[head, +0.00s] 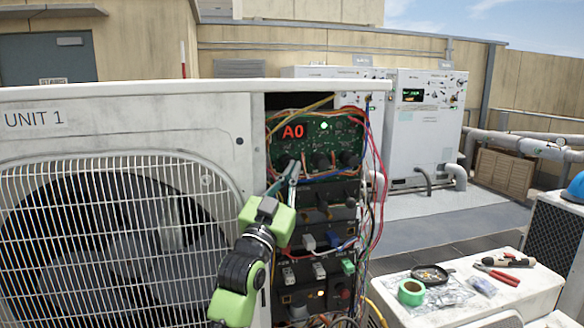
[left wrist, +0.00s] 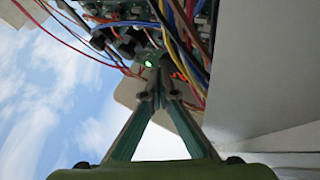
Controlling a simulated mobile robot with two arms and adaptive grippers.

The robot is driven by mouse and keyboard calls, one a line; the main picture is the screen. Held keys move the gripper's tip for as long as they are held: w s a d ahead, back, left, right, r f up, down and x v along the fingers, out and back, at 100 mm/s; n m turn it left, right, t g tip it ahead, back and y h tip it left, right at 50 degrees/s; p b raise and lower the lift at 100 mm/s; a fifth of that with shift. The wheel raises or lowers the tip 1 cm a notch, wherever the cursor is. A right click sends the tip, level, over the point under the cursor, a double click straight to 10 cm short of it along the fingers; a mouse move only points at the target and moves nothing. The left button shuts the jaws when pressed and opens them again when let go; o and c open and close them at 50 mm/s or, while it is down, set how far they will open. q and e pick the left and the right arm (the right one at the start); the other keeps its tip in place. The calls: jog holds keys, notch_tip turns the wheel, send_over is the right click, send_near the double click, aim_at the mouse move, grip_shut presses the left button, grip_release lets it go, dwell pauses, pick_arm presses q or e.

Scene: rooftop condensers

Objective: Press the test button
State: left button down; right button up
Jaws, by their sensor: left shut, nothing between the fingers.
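The green control board (head: 333,130) sits in the open bay of the UNIT 1 condenser (head: 120,105). It carries a red display reading A0 (head: 293,131) and a lit green light (head: 323,126); the light also shows in the left wrist view (left wrist: 148,64). I cannot tell which part is the test button. My left gripper (head: 291,167) points up into the bay, its tips at the board's lower left edge by a black component. In the left wrist view its fingers (left wrist: 160,92) meet at the tips and hold nothing. Whether they touch anything is unclear. My right gripper is not in view.
Loose coloured wires (head: 373,165) hang down the bay's right side and cross the board. Black modules (head: 330,240) with switches fill the bay below. At the right, a white surface (head: 535,290) holds green tape (head: 411,292), a dark dish (head: 430,274) and pliers (head: 498,275).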

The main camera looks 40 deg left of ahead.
pick_arm(q)
jog(key=shift+s+a+r, duration=0.1)
jog(key=shift+a+r, duration=0.15)
jog(key=shift+r, duration=0.25)
jog(key=shift+s+a+r, duration=0.1)
jog(key=shift+a+r, duration=0.15)
jog(key=shift+r, duration=0.25)
dwell(1.4)
jog(key=shift+f, duration=0.1)
jog(key=shift+w+f, duration=0.15)
jog(key=shift+f, duration=0.2)
jog(key=d, duration=0.1)
jog(key=s+d+f, duration=0.1)
jog(key=s+d+p, duration=0.1)
jog(key=shift+s+d+f, duration=0.25)
jog(key=shift+d+f, duration=0.05)
jog(key=shift+f, duration=0.05)
dwell(0.3)
